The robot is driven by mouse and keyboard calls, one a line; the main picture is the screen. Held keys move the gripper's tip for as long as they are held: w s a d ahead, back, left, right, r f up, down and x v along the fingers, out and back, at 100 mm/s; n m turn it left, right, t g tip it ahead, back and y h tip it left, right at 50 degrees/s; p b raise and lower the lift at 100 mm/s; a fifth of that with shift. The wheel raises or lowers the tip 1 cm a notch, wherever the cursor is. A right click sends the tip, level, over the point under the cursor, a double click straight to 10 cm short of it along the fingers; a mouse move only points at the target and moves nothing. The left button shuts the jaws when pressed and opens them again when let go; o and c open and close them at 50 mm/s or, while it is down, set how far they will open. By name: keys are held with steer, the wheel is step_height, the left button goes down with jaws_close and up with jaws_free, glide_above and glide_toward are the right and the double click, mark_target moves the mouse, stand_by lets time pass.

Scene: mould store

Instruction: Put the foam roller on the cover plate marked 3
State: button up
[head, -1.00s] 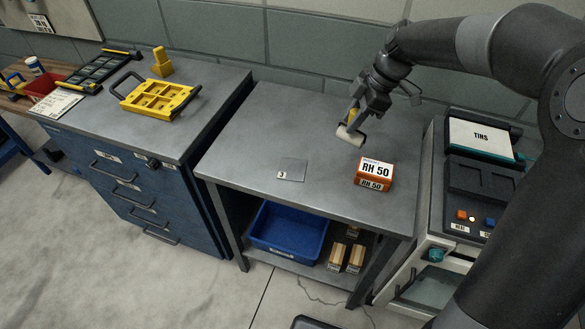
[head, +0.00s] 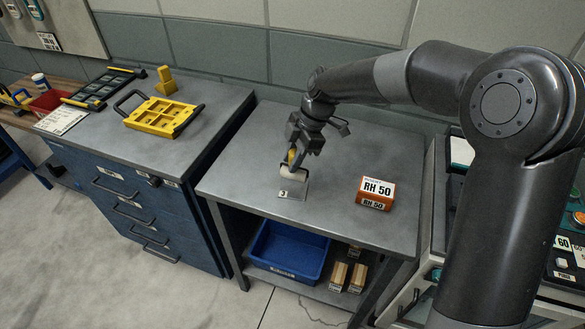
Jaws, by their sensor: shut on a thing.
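The foam roller (head: 288,171) is a small pale cylinder with a yellow part above it. My gripper (head: 293,158) is shut on it, by the yellow part. The cover plate marked 3 (head: 296,191) is a small thin grey square with a white label at its near left corner, lying on the grey table. The roller is at the far part of the plate, over it in the picture. I cannot tell whether the roller touches the plate. The roller hides part of the plate.
An orange and white box marked RH 50 (head: 375,193) stands on the table (head: 240,160) to the right of the plate. A yellow mould (head: 160,116) lies on the blue cabinet to the left. A blue bin (head: 288,250) sits on the shelf below. The left of the table is clear.

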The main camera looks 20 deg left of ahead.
steer(key=shift+f, duration=2.05)
steer(key=o, duration=1)
steer(key=shift+f, duration=0.1)
steer(key=v, duration=1.2)
steer(key=s+d+r+m+t+h, duration=0.1)
steer(key=s+d+r+m+t, duration=0.25)
steer(key=d+m, duration=0.45)
steer(key=s+d+r+m+t+h, duration=0.25)
steer(key=s+d+m, duration=0.25)
steer(key=d, duration=0.5)
steer(key=s+d+m+t, duration=0.2)
steer(key=s+d+m, duration=1.1)
steer(key=shift+d+r+t, duration=0.25)
steer(key=shift+r+t, duration=0.05)
steer(key=shift+r, duration=0.05)
